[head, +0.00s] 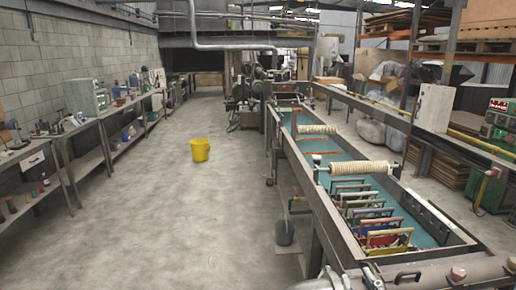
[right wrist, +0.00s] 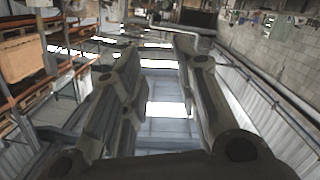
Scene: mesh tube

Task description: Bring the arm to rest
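My right arm (head: 440,275) shows along the bottom right edge of the head view, in front of the near end of the long trough. Grey parts at its left end are cut off by the picture's edge. In the right wrist view, my right gripper (right wrist: 158,50) has its two dark fingers apart, with nothing between them. It points toward the roof and its bright skylights. My left gripper is not in view.
A long metal trough (head: 333,222) with a teal inside, rollers and coloured frames stands at the right. A yellow bucket (head: 200,150) stands on the open concrete floor (head: 150,220). Cluttered benches (head: 75,132) line the left wall.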

